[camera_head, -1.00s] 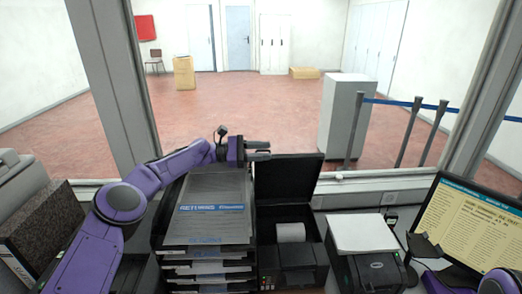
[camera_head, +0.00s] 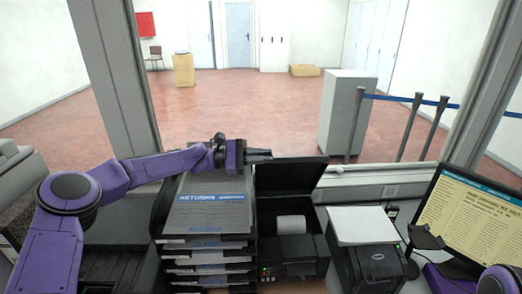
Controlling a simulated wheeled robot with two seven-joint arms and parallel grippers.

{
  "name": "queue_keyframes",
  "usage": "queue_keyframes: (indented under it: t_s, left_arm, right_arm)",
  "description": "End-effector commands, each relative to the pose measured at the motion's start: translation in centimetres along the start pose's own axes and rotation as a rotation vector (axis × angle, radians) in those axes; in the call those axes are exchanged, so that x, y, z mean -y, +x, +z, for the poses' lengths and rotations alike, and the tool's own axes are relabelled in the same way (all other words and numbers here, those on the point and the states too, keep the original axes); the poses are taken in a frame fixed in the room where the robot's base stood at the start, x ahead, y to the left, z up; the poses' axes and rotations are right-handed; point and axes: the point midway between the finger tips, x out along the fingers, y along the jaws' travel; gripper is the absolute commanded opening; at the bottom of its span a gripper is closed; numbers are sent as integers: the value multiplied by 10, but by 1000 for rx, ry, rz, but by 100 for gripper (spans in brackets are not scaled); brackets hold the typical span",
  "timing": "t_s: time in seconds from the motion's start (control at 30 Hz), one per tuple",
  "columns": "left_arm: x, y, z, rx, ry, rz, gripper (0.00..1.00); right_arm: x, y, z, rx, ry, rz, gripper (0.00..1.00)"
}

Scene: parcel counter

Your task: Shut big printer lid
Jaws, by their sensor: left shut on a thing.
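The big printer (camera_head: 290,253) is the black machine at the middle of the counter, with a white paper roll (camera_head: 291,225) showing inside. Its black lid (camera_head: 292,184) stands open, raised at the back of the printer. My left gripper (camera_head: 259,156) is at the lid's upper left edge, reaching in from the left over the tray stack. Its fingers are shut on the lid's edge; the exact contact is small and dark. My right gripper (camera_head: 425,240) seems to be the dark part in front of the monitor; its fingers are unclear.
A stack of black paper trays (camera_head: 210,258) stands close left of the printer, under my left arm. A smaller printer (camera_head: 370,262) with a white top stands at the right. A monitor (camera_head: 472,222) is further right. The window ledge runs behind the lid.

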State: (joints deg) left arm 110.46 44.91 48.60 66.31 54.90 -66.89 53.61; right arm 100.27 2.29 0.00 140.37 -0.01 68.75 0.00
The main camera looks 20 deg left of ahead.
Motion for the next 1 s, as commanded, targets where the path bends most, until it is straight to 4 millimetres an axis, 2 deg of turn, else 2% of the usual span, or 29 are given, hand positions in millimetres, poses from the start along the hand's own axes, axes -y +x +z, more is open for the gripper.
queue_keyframes:
  t_s: [0.03, 0.13, 0.47, 0.5, 0.53, 0.57, 0.87, 1.0]
  left_arm:
    - [9, -1, -2, -2, -4, -2, 0]
    - [16, -1, 0, -3, -2, -2, 0]
    - [18, 0, 1, -3, -3, -2, 0]
    - [18, 0, 1, -3, -3, -2, 20]
    - [18, 0, 1, -3, -3, -2, 29]
    - [18, 0, 1, -3, -3, -2, 34]
    - [16, 0, 5, -1, -2, -2, 34]
    - [1, 1, 25, -1, -1, -2, 34]
  right_arm:
    - [0, 4, 2, 0, 0, 0, 34]
    - [0, 5, 2, 0, 0, 0, 34]
    - [0, 5, 2, 0, 0, 0, 34]
    - [0, 5, 2, 0, 0, 0, 34]
    - [0, 5, 2, 0, 0, 0, 34]
    - [0, 5, 2, 0, 0, 0, 34]
    - [0, 3, 1, 0, 0, 0, 34]
    - [-1, -12, -5, 0, 0, 0, 34]
